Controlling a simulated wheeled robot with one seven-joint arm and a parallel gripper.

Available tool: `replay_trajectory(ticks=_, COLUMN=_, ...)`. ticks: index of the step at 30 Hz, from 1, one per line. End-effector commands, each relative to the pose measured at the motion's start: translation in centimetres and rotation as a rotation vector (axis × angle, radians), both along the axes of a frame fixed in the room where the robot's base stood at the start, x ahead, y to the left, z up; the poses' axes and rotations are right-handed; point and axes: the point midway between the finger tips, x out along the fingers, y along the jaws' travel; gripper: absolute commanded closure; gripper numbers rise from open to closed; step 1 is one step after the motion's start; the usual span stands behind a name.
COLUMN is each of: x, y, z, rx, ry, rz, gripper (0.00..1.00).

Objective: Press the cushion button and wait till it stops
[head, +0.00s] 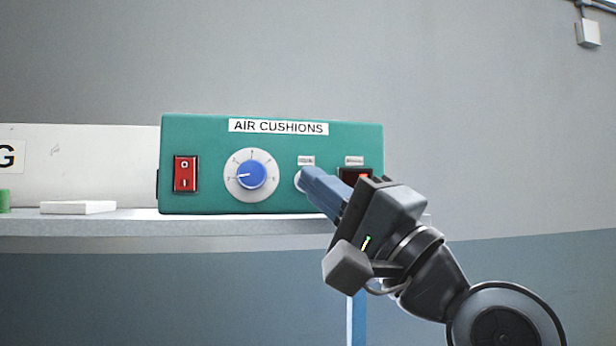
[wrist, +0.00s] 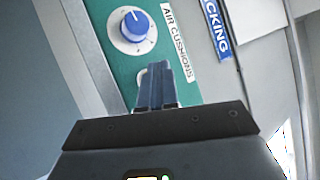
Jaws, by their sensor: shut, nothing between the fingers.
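The green air cushions machine (head: 210,135) stands on a shelf with its front panel facing me. It also shows in the wrist view (wrist: 95,12). A round whitish button (head: 299,181) sits under a small label, right of the dial. My gripper (head: 310,178) is shut and empty, its blue fingertips at this button and covering most of it. In the wrist view the fingertips (wrist: 158,68) overlap the pale rim of the button (wrist: 141,75). I cannot tell whether they touch it or press it in.
A blue dial (head: 251,174) and a red rocker switch (head: 185,174) are left of the button. A dark display (head: 366,176) with a red glow is partly hidden behind my gripper. The shelf (head: 80,226) runs below; a white block (head: 78,207) lies left.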

Motion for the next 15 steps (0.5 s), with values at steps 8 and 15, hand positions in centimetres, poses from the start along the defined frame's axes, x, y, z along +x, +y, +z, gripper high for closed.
replay_trajectory(ticks=8, x=-0.1, y=0.0, z=0.0, rx=0.000, ry=0.000, rz=0.000, gripper=1.00)
replay_trajectory(ticks=15, x=-1.4, y=-0.4, z=0.1, rx=-0.001, ry=-0.001, rz=-0.001, gripper=1.00)
